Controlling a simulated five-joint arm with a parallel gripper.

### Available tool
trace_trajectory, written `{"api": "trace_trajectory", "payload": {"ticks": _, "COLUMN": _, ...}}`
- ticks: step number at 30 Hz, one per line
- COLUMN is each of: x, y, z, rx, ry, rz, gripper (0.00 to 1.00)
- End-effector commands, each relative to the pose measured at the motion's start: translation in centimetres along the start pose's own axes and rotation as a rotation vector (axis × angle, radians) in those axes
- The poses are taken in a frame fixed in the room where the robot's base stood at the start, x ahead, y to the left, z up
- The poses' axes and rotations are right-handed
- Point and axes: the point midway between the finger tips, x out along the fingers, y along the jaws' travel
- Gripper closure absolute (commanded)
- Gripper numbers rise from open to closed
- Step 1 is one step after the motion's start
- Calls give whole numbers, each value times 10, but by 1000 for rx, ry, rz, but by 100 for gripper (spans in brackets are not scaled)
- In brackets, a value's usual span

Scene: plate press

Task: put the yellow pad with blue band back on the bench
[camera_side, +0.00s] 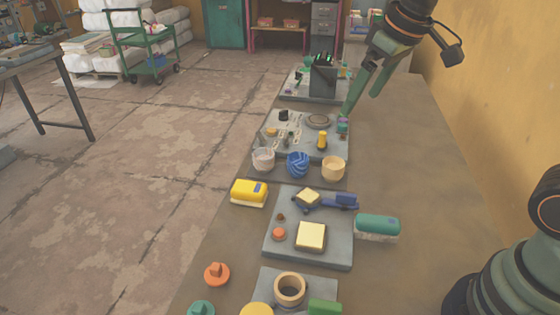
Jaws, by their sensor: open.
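The yellow pad with blue band (249,192) has a pale underside and a small blue patch on top. It lies at the left edge of the bench (410,170), beside a grey plate and apart from it. My gripper (359,104) is at the upper right, above the far part of the bench. Its two green fingers are apart with nothing seen between them. It is well away from the yellow pad. One fingertip overlaps a small green and purple item (343,124) in the picture; I cannot tell whether they touch.
The grey plate (340,260) carries a cream block (311,237), an orange button (279,234) and a blue-handled piece (340,201). A teal pad (377,226) lies right of it. Three bowls (297,164) stand behind. The bench's right side is clear.

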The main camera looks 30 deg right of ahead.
Motion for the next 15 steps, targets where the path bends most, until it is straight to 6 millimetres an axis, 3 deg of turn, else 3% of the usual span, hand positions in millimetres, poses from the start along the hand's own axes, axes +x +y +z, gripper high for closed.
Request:
{"api": "trace_trajectory", "payload": {"ticks": 6, "x": -5, "y": 13, "z": 57, "rx": 126, "ry": 84, "rz": 31, "gripper": 0}}
{"api": "trace_trajectory", "payload": {"ticks": 10, "x": -2, "y": 16, "z": 77, "rx": 172, "ry": 112, "rz": 41, "gripper": 0}}
{"api": "trace_trajectory", "payload": {"ticks": 15, "x": 1, "y": 17, "z": 87, "rx": 197, "ry": 126, "rz": 46, "gripper": 0}}
